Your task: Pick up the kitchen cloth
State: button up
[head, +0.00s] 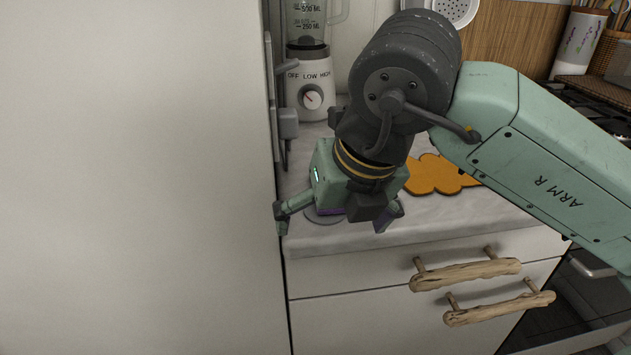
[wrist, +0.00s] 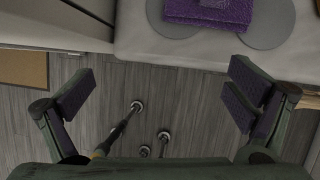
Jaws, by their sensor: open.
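A folded purple cloth (wrist: 211,12) lies on the counter at the top edge of the wrist view, partly cut off. My gripper (head: 337,219) is open and empty, pointing down near the counter's front edge. In the wrist view its fingers (wrist: 160,92) are spread wide, with floor visible between them. The cloth is beyond the fingers, toward the top, and they are not touching it.
Grey round mats (wrist: 268,24) lie by the cloth. A tall pale panel (head: 140,180) closes off the left. A blender (head: 309,85) stands behind. An orange flat item (head: 436,174) lies to the right. Driftwood handles (head: 466,273) stick out from the drawers below.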

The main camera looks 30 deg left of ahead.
jog(key=w+d, duration=0.1)
jog(key=w+d+m+t+h, duration=0.1)
jog(key=shift+w+d, duration=0.2)
jog(key=shift+w, duration=0.1)
jog(key=w+a, duration=0.1)
jog(key=w+a+p, duration=0.1)
jog(key=w, duration=0.1)
jog(key=w+a, duration=0.1)
jog(key=shift+w+p, duration=0.35)
jog(key=shift+w, duration=0.05)
jog(key=w+a, duration=0.1)
jog(key=w+a+p, duration=0.1)
jog(key=w, duration=0.1)
jog(key=w+a, duration=0.1)
jog(key=w, duration=0.1)
jog(key=shift+a, duration=0.1)
jog(key=shift+f+p, duration=0.4)
jog(key=shift+f, duration=0.25)
jog(key=shift+c, duration=0.5)
jog(key=c, duration=1)
